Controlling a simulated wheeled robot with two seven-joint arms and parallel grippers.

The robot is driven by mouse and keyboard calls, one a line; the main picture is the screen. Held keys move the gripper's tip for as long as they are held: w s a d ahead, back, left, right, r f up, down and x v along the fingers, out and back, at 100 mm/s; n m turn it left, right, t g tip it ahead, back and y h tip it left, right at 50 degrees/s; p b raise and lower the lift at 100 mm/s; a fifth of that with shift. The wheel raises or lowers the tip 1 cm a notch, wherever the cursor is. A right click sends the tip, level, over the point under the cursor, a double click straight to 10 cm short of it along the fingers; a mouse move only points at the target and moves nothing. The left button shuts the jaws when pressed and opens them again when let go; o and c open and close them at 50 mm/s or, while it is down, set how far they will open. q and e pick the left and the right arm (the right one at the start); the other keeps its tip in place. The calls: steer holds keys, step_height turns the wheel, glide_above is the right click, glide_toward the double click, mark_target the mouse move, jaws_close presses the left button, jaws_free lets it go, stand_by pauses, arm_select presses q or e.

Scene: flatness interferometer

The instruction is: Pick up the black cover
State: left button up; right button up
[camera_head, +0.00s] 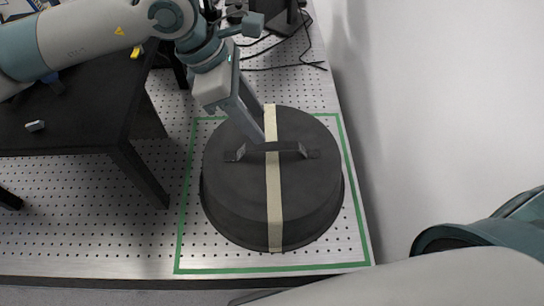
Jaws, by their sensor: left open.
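The black cover (235,192) is a round dark lid-like body on the perforated table, with a cream strip across its top and a dark strap handle (290,147) raised over the middle. My left gripper (256,128) comes in from the upper left and is open, its fingers at the cover's handle. I cannot tell whether the fingers touch the handle or straddle it. My right arm shows at the lower right; its gripper is not in view.
A green outline (183,215) on the perforated table (100,230) surrounds the cover. A black raised platform (75,120) stands to the left. Black cables (290,66) lie at the back. A white wall or floor surface (440,110) is at the right.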

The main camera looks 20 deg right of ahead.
mark_target(271, 146)
arm_select(q)
steer(key=x, duration=0.2)
steer(key=shift+s+d+f+p, duration=0.1)
steer(key=shift+f+p, duration=0.2)
steer(key=shift+p, duration=0.1)
steer(key=shift+f, duration=0.1)
arm_select(e)
steer(key=shift+a+r, duration=0.3)
steer(key=shift+r, duration=0.35)
steer(key=shift+a, duration=0.1)
steer(key=shift+r, duration=0.1)
arm_select(q)
steer(key=shift+s+d+f+p, duration=0.1)
steer(key=shift+d+f+p, duration=0.1)
steer(key=shift+f+p, duration=0.6)
steer(key=shift+p+x, duration=1.15)
steer(key=shift+d+f, duration=0.1)
steer(key=shift+f, duration=0.5)
arm_select(e)
steer(key=r, duration=0.4)
steer(key=shift+d, duration=0.35)
